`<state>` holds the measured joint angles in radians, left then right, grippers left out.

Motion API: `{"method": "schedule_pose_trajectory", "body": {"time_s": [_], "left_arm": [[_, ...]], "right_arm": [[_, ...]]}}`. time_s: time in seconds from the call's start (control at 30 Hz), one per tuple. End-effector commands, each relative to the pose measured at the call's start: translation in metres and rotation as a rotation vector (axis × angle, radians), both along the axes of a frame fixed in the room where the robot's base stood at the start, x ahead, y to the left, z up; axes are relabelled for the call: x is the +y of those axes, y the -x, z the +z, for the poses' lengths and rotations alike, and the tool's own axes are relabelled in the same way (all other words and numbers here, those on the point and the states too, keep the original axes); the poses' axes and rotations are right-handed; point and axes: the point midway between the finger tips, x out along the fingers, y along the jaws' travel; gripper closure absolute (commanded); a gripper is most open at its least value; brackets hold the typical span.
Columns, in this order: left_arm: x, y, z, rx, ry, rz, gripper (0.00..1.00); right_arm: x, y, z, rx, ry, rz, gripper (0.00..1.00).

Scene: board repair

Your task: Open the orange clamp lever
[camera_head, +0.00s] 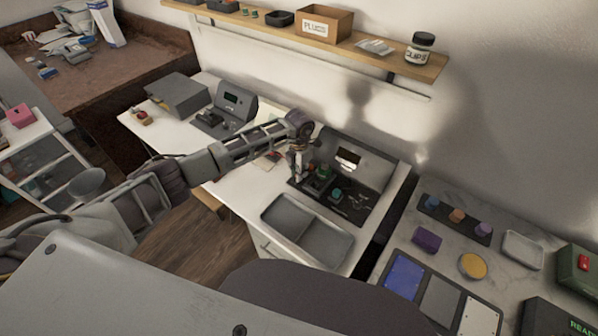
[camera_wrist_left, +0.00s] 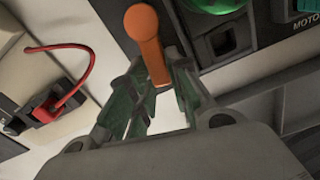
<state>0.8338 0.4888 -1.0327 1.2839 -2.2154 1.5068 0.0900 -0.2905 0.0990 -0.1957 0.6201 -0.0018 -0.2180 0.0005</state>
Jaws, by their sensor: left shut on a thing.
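The orange clamp lever (camera_wrist_left: 146,38) shows in the left wrist view, pointing down from the dark fixture panel (camera_wrist_left: 265,45) between my fingers. My left gripper (camera_wrist_left: 160,82) is shut on the lever's lower end. In the head view, my left gripper (camera_head: 299,172) is at the left edge of the dark repair fixture (camera_head: 352,205) on the white bench. The lever is mostly hidden behind my gripper there. A green round part (camera_wrist_left: 215,4) sits right of the lever in the wrist view. My right gripper is not in view.
A grey two-part tray (camera_head: 318,262) lies in front of the fixture. A red cable with a clip (camera_wrist_left: 62,103) lies left of my gripper in the wrist view. A grey meter (camera_head: 232,108) stands further left. A wooden shelf (camera_head: 392,62) hangs above.

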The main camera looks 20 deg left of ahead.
Motion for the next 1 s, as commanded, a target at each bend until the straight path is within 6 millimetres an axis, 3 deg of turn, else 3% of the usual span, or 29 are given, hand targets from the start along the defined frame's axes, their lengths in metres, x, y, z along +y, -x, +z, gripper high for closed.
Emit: {"method": "schedule_pose_trajectory", "body": {"time_s": [0.6, 0.97, 1.0], "left_arm": [[-0.009, 0.004, 0.001, -0.001, -0.002, 0.201, 1.0], [-0.01, 0.005, 0.001, 0.0, 0.0, 0.217, 1.0], [-0.01, 0.005, 0.001, 0.0, 0.0, 0.217, 0.78]], "right_arm": [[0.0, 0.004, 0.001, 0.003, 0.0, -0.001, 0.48], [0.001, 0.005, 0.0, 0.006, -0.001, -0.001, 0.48], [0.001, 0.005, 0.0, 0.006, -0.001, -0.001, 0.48]]}}
